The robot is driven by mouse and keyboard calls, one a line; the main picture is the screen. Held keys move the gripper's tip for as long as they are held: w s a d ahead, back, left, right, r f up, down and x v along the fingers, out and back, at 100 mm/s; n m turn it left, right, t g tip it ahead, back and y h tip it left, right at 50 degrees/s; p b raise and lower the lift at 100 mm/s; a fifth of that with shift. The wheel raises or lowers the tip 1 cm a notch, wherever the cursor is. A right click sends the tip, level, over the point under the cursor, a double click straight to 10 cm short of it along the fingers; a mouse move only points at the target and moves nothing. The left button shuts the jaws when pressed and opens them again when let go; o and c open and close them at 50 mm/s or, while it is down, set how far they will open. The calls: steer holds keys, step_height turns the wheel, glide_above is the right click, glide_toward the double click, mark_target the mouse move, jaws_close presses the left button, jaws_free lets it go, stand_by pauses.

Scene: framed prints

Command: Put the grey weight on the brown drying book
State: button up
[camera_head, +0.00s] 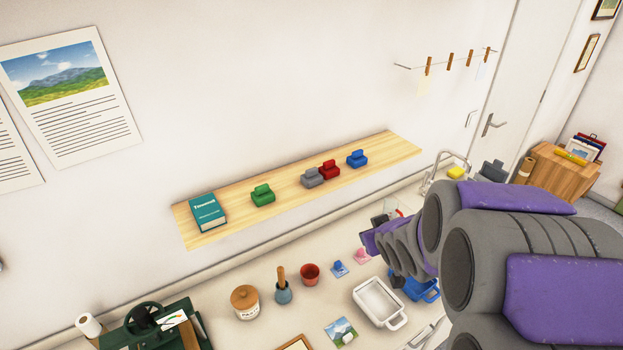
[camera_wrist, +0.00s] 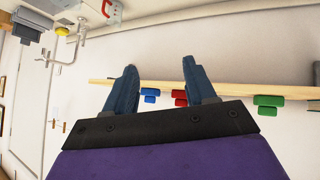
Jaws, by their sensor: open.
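The grey weight (camera_head: 313,177) sits on the wooden wall shelf (camera_head: 236,227), close beside the red weight (camera_head: 330,169). I cannot make it out in the wrist view, where a finger may cover it. A teal book (camera_head: 207,211) lies at the shelf's left end. I can pick out no brown book in either view. My gripper (camera_wrist: 160,66) is open and empty in the wrist view, with the shelf beyond its fingers. In the head view my arm reaches in from the right, and its end is over the counter, apart from the grey weight.
A green weight (camera_head: 263,195) and a blue weight (camera_head: 357,158) are also on the shelf. On the counter below are a jar (camera_head: 245,302), a red cup (camera_head: 310,273), a white tray (camera_head: 359,294) and a green press (camera_head: 160,328). A tap (camera_head: 442,167) stands beyond.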

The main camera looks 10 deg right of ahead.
steer(key=w+a+n+t+y, duration=0.1)
steer(key=w+a+t+y, duration=0.15)
steer(key=w, duration=0.35)
steer(key=n+t+y, duration=0.1)
steer(key=t+y, duration=0.4)
steer(key=y, duration=0.1)
glide_toward(314, 173)
steer(key=x, duration=0.6)
steer(key=shift+a+r, duration=0.3)
steer(key=shift+r, duration=0.05)
steer(key=x, duration=0.4)
steer(key=shift+w+f, duration=0.2)
steer(key=shift+w, duration=0.25)
jaws_close()
